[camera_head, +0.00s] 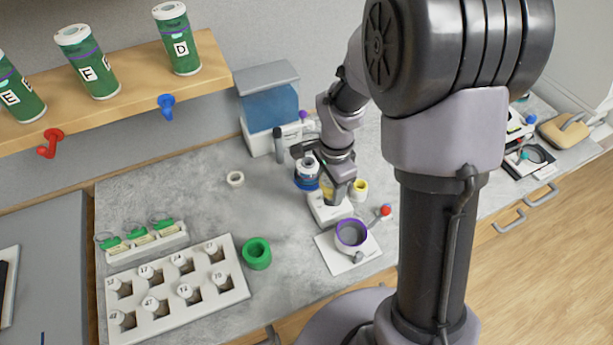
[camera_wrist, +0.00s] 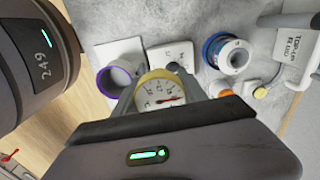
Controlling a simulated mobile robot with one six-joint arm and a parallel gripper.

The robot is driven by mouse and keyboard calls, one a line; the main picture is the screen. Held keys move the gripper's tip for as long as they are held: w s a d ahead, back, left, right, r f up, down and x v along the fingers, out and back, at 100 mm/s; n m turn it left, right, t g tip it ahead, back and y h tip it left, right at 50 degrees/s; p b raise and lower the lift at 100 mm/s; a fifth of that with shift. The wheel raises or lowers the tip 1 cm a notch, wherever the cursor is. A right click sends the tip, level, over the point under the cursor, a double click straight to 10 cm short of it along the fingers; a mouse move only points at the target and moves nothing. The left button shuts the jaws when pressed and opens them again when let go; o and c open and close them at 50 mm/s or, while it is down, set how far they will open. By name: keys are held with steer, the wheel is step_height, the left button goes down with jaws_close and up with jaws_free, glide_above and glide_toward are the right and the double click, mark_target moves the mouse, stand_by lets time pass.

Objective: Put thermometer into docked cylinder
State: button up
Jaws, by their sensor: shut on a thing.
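The thermometer has a round white dial with a yellow rim and red needle (camera_wrist: 160,92) in the wrist view. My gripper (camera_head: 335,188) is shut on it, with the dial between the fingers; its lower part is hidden. In the head view a bit of yellow shows at the fingers, above a small white block (camera_head: 331,210). A purple-rimmed cylinder (camera_head: 351,233) stands on a white square plate (camera_head: 337,263), just in front and slightly right of my gripper. Its open mouth also shows in the wrist view (camera_wrist: 104,82), left of the dial.
A blue-ringed white cylinder (camera_head: 307,172) stands close behind my gripper, and a yellow ring (camera_head: 360,186) is beside it.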

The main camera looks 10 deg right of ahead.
steer(key=w, duration=0.5)
steer(key=w+a+f, duration=0.1)
steer(key=w, duration=0.4)
steer(key=w+a, duration=0.1)
steer(key=w, duration=0.4)
steer(key=shift+f, duration=0.35)
steer(key=f, duration=0.3)
steer(key=shift+w+f, duration=0.2)
steer(key=shift+f, duration=0.1)
steer(key=shift+s+f+b, duration=0.1)
steer(key=shift+f+b, duration=0.15)
steer(key=shift+b, duration=0.2)
steer(key=o, duration=1.5)
